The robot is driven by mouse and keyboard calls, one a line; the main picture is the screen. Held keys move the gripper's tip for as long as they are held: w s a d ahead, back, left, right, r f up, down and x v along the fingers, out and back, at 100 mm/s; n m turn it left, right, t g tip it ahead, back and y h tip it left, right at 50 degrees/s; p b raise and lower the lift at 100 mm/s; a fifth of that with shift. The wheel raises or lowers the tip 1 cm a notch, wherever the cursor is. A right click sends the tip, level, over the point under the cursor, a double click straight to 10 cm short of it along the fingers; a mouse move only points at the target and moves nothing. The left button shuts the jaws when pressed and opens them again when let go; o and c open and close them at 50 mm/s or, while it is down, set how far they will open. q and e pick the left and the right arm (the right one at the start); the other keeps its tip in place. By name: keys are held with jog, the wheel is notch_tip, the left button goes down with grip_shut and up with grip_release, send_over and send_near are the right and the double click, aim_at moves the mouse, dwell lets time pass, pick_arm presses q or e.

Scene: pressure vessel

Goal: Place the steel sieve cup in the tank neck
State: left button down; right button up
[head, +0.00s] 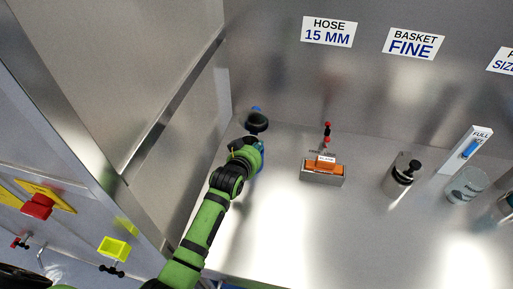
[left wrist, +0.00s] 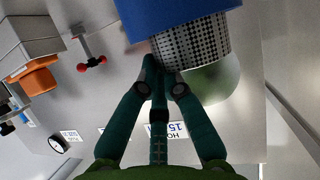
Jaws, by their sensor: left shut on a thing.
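The steel sieve cup (left wrist: 192,45) shows in the left wrist view as a perforated metal cylinder with a wide blue band (left wrist: 180,14) at its top edge of the picture. My left gripper (left wrist: 163,82) is shut on the cup's wall, with its fingertips at the cup's lower left edge. In the head view my left gripper (head: 250,150) is at the back left of the steel counter, and a bit of blue shows beside it. A pale greenish rounded body (left wrist: 212,82) lies behind the cup; I cannot tell if it is the tank or its neck. My right gripper is not in view.
A steel box with an orange part (head: 323,167) and a red-ended handle (head: 327,131) stand right of the gripper. A black-knobbed cylinder (head: 403,168), a grey cylinder (head: 466,184) and a "FULL" gauge (head: 465,150) stand further right. A dark round piece (head: 256,121) is just beyond the gripper.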

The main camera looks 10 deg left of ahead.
pick_arm(q)
jog(key=shift+s, duration=0.15)
jog(key=c, duration=1.8)
grip_release()
jog(key=shift+f, duration=0.15)
jog(key=o, duration=0.4)
jog(key=shift+r, duration=0.2)
jog(key=b+v, duration=0.1)
jog(key=v, duration=1.1)
